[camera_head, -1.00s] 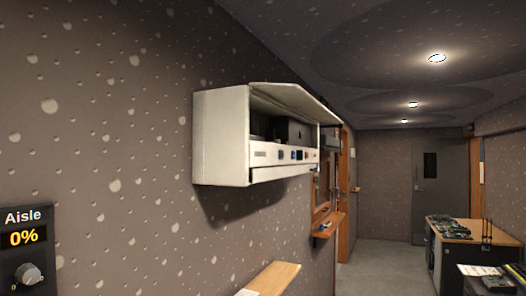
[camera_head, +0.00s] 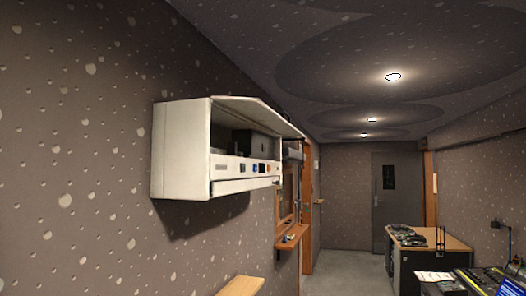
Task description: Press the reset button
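No reset button can be made out in the head view. A white wall-mounted cabinet (camera_head: 180,150) hangs on the left wall, with a dark device inside. Its front strip (camera_head: 245,168) carries small coloured parts, too small to tell what they are. A mixing console (camera_head: 497,277) with lit controls is partly visible at the lower right, cut by the picture edge. Neither of my grippers is in view.
A wooden shelf (camera_head: 241,286) juts from the left wall at the bottom. A smaller shelf (camera_head: 291,237) is farther along. A desk (camera_head: 432,240) with dark equipment stands at right, and a laptop (camera_head: 511,287) at the lower right corner. Free floor (camera_head: 350,266) leads to a grey door (camera_head: 397,203).

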